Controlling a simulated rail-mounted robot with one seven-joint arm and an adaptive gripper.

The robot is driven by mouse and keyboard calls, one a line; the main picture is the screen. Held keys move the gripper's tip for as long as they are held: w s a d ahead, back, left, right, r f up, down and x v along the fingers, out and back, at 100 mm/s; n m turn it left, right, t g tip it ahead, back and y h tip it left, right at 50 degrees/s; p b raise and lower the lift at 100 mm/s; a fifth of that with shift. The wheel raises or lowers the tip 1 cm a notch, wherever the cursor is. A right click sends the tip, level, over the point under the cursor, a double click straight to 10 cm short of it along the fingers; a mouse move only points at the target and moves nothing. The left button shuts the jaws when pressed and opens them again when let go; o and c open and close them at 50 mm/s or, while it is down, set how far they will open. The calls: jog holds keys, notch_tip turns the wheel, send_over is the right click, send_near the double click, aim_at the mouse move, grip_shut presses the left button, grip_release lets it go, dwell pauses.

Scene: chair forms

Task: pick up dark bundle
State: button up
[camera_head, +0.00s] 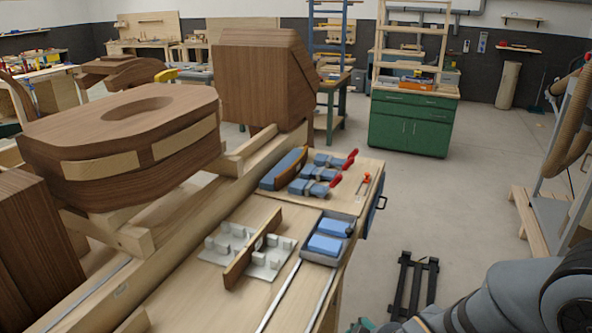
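I cannot tell for sure which thing is the dark bundle. Several large dark brown wood forms stand on the left. One is a rounded block with a hollow top and pale bands (120,160), resting on pale wooden bearers. A tall dark block (262,80) stands behind it, and another dark block (38,250) is cut off at the lower left edge. Grey parts of my arm show at the lower right. My gripper is not visible.
The workbench (215,285) holds a pale bracketed jig (247,250), a blue-grey tray with blue blocks (328,240) and blue clamps with red handles (320,175). A black frame (405,290) lies on the floor. A green cabinet (410,125) stands behind. Open floor lies between.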

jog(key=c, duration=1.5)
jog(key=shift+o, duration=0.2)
